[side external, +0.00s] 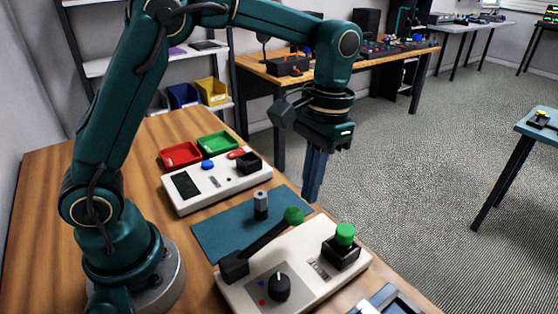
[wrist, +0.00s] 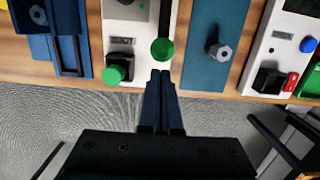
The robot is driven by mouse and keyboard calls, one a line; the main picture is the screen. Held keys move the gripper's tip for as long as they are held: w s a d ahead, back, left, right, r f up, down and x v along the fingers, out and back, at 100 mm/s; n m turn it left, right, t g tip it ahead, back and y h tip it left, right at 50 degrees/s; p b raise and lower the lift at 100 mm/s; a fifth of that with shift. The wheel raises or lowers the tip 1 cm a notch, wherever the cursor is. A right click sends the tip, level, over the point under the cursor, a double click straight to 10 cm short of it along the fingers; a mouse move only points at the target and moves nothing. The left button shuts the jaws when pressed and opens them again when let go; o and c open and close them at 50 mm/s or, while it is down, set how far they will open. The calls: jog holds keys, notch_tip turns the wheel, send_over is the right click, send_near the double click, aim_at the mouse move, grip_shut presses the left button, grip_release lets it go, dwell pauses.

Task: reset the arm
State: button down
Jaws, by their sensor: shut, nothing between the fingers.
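My gripper (side external: 312,198) points straight down, with its dark blue fingers together and nothing between them. In the side view it hangs beyond the teal mat (side external: 215,231), near the table's far edge. The white panel (side external: 310,250) carries a lever with a green ball (side external: 293,215), a black dial (side external: 279,288) and a green button (side external: 345,234). How high the fingertips are is hard to tell.
A grey hex-shaped peg (side external: 261,204) stands on the mat. A second white panel (side external: 205,202) has a blue button, a screen and a black box. Red (side external: 180,154) and green (side external: 217,143) trays sit behind it. A blue fixture (wrist: 70,30) lies at the other end. Open floor lies beyond the edge.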

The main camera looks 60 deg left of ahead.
dwell(0.4)
jog(key=s+a+r+t, duration=0.35)
jog(key=s+r, duration=0.25)
jog(key=r, duration=0.2)
jog(key=s+a+f+t, duration=0.1)
jog(key=s+f+t, duration=0.2)
jog(key=s, duration=0.3)
jog(key=shift+s+f, duration=0.15)
jog(key=shift+f, duration=0.15)
